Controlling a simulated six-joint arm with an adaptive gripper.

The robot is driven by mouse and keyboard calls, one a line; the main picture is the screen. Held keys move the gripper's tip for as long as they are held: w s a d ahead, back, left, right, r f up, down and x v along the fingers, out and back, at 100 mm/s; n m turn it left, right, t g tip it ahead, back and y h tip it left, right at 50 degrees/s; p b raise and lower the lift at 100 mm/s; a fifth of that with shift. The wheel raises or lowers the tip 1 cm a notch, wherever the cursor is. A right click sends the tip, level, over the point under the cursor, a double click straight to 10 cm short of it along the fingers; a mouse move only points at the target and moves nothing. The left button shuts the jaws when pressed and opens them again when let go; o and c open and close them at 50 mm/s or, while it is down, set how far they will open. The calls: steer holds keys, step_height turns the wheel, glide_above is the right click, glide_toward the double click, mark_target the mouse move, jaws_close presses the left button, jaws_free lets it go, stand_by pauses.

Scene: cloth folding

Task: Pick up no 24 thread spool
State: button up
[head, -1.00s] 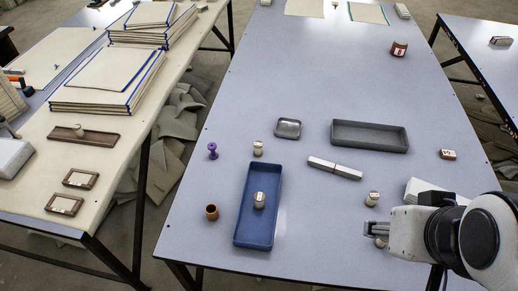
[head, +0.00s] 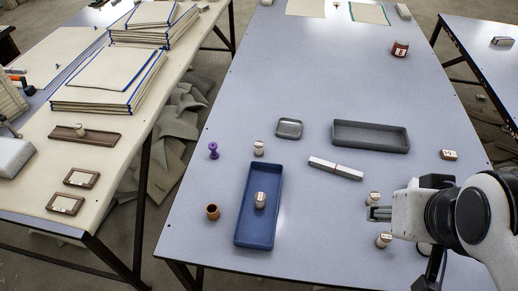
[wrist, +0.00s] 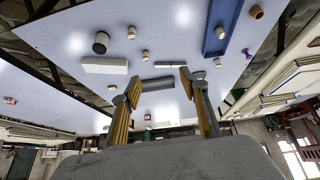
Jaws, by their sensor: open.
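Several small pale thread spools with labels too small to read stand on the table, so I cannot tell which is no 24. One spool (head: 374,197) is just beyond my gripper (head: 378,213) in the head view, and another spool (head: 383,240) is just in front of it. A third spool (head: 260,201) is in the blue tray (head: 241,227). One more spool (head: 258,148) stands behind that tray. My gripper is open and empty; its spread fingers also show in the wrist view (wrist: 160,84), with pale spools (wrist: 131,32) beyond them.
A purple spool (head: 213,151) and brown cup (head: 212,212) are at left.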

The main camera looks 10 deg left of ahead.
steer(key=w+d+n+t, duration=0.1)
steer(key=w+n+t, duration=0.15)
steer(key=w, duration=1.75)
steer(key=w+a+f+n+t+y, duration=0.1)
steer(key=w+a+f, duration=0.15)
steer(key=w, duration=0.45)
steer(key=w+a+f+n+t, duration=0.1)
steer(key=w+a+f, duration=0.15)
steer(key=w, duration=0.55)
steer(key=w+a+f+n+y, duration=0.2)
steer(key=w+a+f, duration=0.2)
steer(key=f, duration=0.2)
steer(key=w+a+f+n+y, duration=0.25)
steer(key=w+a+f, duration=0.2)
steer(key=f, duration=0.25)
steer(key=s+a+f+y, duration=0.1)
steer(key=a+f, duration=0.2)
steer(key=f, duration=0.1)
steer(key=s+a+f+n+g+y, duration=0.1)
steer(key=a+f+y, duration=0.1)
steer(key=f, duration=0.3)
steer(key=s+a+f+g+y, duration=0.1)
steer(key=a+f+y, duration=0.1)
steer(key=a+f, duration=0.2)
steer(key=shift+s+a+f+y, duration=0.25)
steer(key=shift+s+a, duration=0.05)
steer(key=shift+a, duration=0.15)
steer(key=shift+s+a+f+g, duration=0.2)
steer(key=shift+f+g, duration=0.05)
steer(key=shift+f, duration=0.05)
